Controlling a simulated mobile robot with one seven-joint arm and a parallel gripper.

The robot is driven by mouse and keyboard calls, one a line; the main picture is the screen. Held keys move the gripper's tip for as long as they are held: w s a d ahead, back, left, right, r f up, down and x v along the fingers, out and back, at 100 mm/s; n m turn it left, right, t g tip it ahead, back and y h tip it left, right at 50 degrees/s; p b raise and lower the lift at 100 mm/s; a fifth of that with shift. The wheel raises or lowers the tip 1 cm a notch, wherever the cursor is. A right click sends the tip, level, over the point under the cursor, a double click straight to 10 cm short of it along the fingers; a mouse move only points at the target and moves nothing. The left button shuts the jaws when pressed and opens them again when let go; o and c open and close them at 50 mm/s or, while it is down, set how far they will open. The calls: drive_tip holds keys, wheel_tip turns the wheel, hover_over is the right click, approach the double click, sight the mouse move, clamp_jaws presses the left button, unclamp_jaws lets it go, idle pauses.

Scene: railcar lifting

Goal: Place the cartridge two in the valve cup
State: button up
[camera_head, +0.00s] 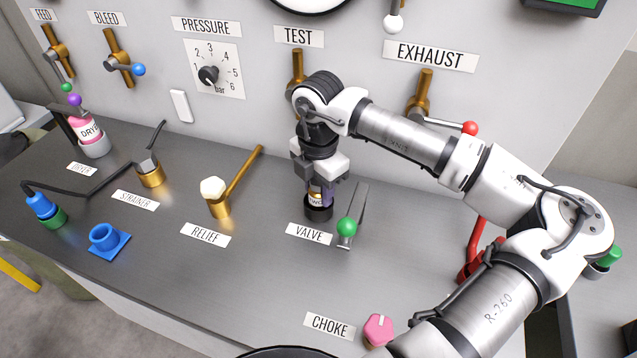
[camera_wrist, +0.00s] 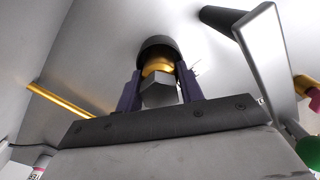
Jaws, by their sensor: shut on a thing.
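The black valve cup (camera_head: 319,213) is directly below. The cartridge's lower end appears at or inside the cup's mouth; how deep it sits I cannot tell. In the wrist view, the fingers (camera_wrist: 160,92) flank a gold part (camera_wrist: 159,66) with a grey hex end, lined up with the dark cup (camera_wrist: 156,46). The fingers partly hide the cartridge.
A lever with a green ball (camera_head: 347,226) stands close to the right of the cup. The VALVE label (camera_head: 309,234) lies in front. The brass relief fitting (camera_head: 218,200) is to the left. The panel with the TEST pipe (camera_head: 297,68) is behind.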

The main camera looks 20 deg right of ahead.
drive_tip(key=shift+f, duration=0.15)
drive_tip(key=o, duration=1.2)
wheel_tip(320, 180, up, 12)
drive_tip(key=b, duration=0.3)
